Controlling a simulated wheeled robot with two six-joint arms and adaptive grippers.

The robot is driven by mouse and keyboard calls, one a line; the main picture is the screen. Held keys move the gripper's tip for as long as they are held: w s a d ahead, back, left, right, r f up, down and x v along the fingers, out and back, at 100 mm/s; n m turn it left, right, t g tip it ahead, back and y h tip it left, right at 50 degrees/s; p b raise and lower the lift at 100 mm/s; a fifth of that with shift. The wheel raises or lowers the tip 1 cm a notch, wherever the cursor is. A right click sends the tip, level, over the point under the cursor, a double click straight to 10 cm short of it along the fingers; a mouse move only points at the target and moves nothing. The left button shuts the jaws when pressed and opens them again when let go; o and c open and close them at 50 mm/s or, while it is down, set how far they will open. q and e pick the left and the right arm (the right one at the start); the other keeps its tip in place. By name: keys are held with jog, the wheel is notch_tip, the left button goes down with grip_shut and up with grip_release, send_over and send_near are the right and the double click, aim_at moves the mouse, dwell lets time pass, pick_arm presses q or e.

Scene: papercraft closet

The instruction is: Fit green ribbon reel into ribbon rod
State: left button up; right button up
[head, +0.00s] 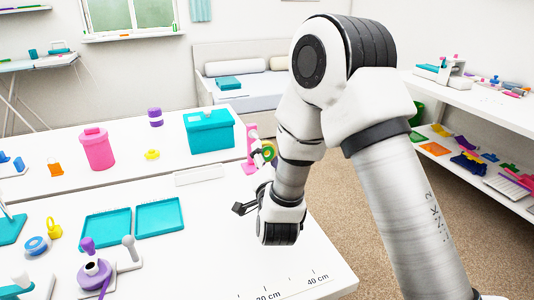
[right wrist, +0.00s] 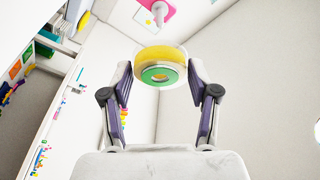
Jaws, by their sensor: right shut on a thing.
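The green ribbon reel (right wrist: 156,74) is a ring with a yellow outer side and a green face around a central hole. My right gripper (right wrist: 160,80) is shut on it, one finger on each side. In the head view the reel (head: 268,150) shows beside the forearm, next to the upright pink stand. That pink stand (head: 250,158) appears to be the ribbon rod. In the right wrist view the pink stand (right wrist: 174,6) and its pale peg (right wrist: 158,15) lie beyond the reel, with a visible gap. My left gripper is out of view.
A teal box (head: 209,132) stands left of the pink stand, with a yellow piece (head: 152,154) farther left. Two teal trays (head: 160,217) lie on the nearer table. A flat white strip (head: 199,175) lies near the stand. My right arm covers the table's right side.

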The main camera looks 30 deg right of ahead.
aim_at(255, 137)
jog(key=shift+w+d+m+h, duration=0.1)
jog(key=shift+d+m+h, duration=0.2)
jog(key=shift+d, duration=0.15)
jog(key=shift+r, duration=0.2)
jog(key=shift+s+a+r, duration=0.2)
jog(key=shift+s+r, duration=0.05)
jog(key=shift+s, duration=0.15)
jog(key=shift+w+d+f, duration=0.1)
jog(key=shift+w+f, duration=0.1)
jog(key=shift+w, duration=0.05)
jog(key=w+d, duration=0.1)
jog(key=w, duration=0.5)
jog(key=shift+d+f+b, duration=0.2)
jog(key=shift+f+b, duration=0.1)
jog(key=shift+f, duration=0.05)
jog(key=shift+w+d+f+b, duration=0.15)
jog(key=shift+w+b, duration=0.2)
jog(key=shift+w, duration=0.35)
jog(key=shift+w+d+b, duration=0.2)
jog(key=shift+w+b, duration=0.1)
jog(key=shift+w, duration=0.45)
jog(key=shift+w+d+f+b, duration=0.15)
jog(key=shift+w+b, duration=0.2)
jog(key=shift+w, duration=0.35)
dwell(2.8)
jog(key=shift+r, duration=0.1)
jog(key=o, duration=0.9)
